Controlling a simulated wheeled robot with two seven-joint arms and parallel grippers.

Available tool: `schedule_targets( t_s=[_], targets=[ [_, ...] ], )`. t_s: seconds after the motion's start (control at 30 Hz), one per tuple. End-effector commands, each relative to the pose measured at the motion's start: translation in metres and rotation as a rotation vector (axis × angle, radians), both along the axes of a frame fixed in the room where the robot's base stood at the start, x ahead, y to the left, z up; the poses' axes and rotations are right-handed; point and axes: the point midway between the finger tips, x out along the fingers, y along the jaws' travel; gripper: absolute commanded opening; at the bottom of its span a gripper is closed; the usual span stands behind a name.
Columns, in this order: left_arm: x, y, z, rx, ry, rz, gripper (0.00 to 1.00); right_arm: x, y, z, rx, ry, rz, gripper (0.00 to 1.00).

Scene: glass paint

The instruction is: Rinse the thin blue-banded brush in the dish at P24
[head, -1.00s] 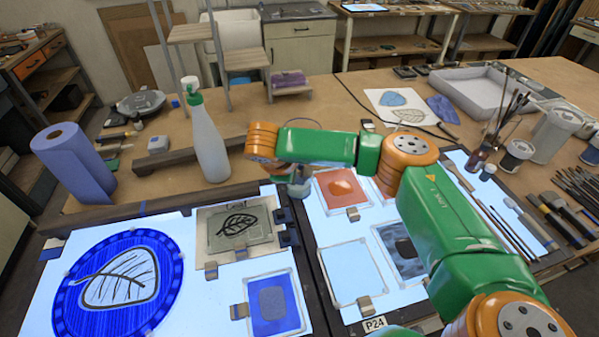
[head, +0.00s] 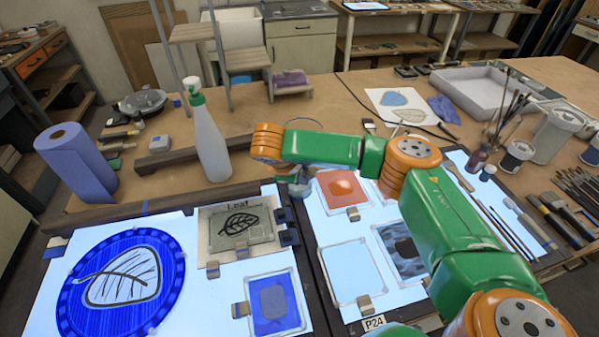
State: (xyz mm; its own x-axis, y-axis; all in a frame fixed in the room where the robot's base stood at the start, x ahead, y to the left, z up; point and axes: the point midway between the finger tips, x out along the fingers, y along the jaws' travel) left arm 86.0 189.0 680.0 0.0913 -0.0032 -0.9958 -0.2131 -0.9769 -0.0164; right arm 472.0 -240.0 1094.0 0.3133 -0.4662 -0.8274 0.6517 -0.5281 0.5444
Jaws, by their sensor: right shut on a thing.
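My right arm reaches in from the lower right. Its gripper (head: 297,183) shows only as a small grey part below the orange wrist, above the gap between the two light panels. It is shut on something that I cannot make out. No blue-banded brush can be told apart there. The P24 label (head: 374,322) is on the front edge of the right panel. Behind it lies a square clear-framed pane (head: 351,272). I cannot pick out a rinse dish; my arm covers much of the right panel. My left gripper is not in view.
A blue leaf disc (head: 72,285) lies on the left panel. Thin brushes (head: 505,228) lie at the right, near a brush jar (head: 479,156) and white pots (head: 557,132).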

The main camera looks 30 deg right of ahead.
Motion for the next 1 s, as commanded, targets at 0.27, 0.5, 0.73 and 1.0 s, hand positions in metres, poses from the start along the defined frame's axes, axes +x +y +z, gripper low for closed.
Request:
schedule_targets(
  t_s=[0.27,0.5,0.73,1.0],
  targets=[
    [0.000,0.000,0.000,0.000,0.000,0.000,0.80,0.003,0.013,0.000,0.001,-0.001,0.001,0.00],
    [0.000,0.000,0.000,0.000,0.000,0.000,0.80,0.000,0.000,0.000,0.000,0.000,0.001,0.00],
    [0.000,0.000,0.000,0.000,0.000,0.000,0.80,0.002,0.009,0.000,0.000,0.000,0.002,0.00],
    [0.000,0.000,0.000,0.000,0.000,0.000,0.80,0.002,0.006,0.000,0.002,0.000,0.000,0.00]
  ],
)
